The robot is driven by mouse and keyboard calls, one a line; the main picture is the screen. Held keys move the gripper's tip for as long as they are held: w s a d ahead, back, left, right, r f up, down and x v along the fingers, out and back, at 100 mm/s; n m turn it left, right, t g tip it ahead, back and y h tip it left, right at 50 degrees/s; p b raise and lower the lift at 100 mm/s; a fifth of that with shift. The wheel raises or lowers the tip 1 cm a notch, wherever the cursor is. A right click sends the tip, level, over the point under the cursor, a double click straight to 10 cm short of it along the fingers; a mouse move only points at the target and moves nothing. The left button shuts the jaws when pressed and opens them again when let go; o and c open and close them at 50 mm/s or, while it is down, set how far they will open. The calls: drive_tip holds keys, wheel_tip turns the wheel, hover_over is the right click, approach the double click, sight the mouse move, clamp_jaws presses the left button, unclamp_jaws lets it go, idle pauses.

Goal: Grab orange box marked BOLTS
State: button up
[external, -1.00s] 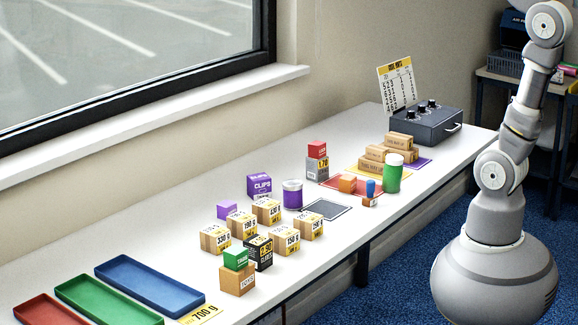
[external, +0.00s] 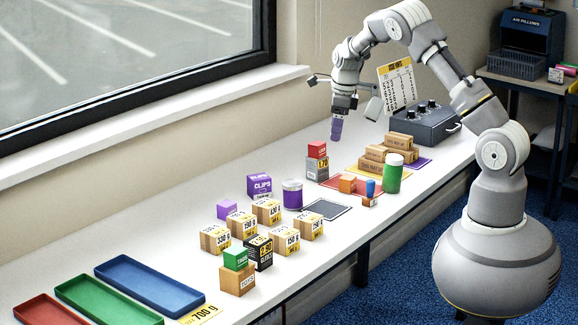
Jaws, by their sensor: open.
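A small orange box (external: 348,183) sits on a red mat (external: 330,184) near the middle of the table; its print is too small to read. A blue-handled stamp (external: 370,188) stands just right of it, and a green jar with a white lid (external: 392,174) is farther right. An orange-brown box (external: 237,281) with print that looks like TOYS is at the front left, under a small green box (external: 235,258). My gripper (external: 336,138) points down above the far part of the table, behind the orange box and apart from it. Its jaws are open; their gap is hard to see.
A red box stacked on a grey one (external: 317,167) stands between my gripper and the red mat. Brown cartons (external: 373,161) are stacked right of it. A grey control box (external: 425,124) and a yellow-topped price card (external: 397,84) are behind. Several weight-marked cartons (external: 267,211) stand left.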

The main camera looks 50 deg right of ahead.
sight(348, 177)
drive_tip(key=s+f+m, duration=0.1)
drive_tip(key=f, duration=0.2)
drive_tip(key=s+d+f+m+g, duration=0.1)
drive_tip(key=f+m, duration=0.1)
drive_tip(key=s+d+f+m+g, duration=0.1)
drive_tip(key=f+m, duration=0.1)
drive_tip(key=f, duration=0.1)
drive_tip(key=shift+s+d+f, duration=0.2)
drive_tip(key=shift+s+f, duration=0.05)
drive_tip(key=shift+f, duration=0.1)
drive_tip(key=f+b, duration=0.1)
drive_tip(key=f, duration=0.4)
drive_tip(key=f+b, duration=0.1)
drive_tip(key=f, duration=0.1)
drive_tip(key=shift+w+f+b, duration=0.3)
drive_tip(key=shift+w, duration=0.1)
drive_tip(key=shift+a+r, duration=0.1)
drive_tip(key=c, duration=1.1)
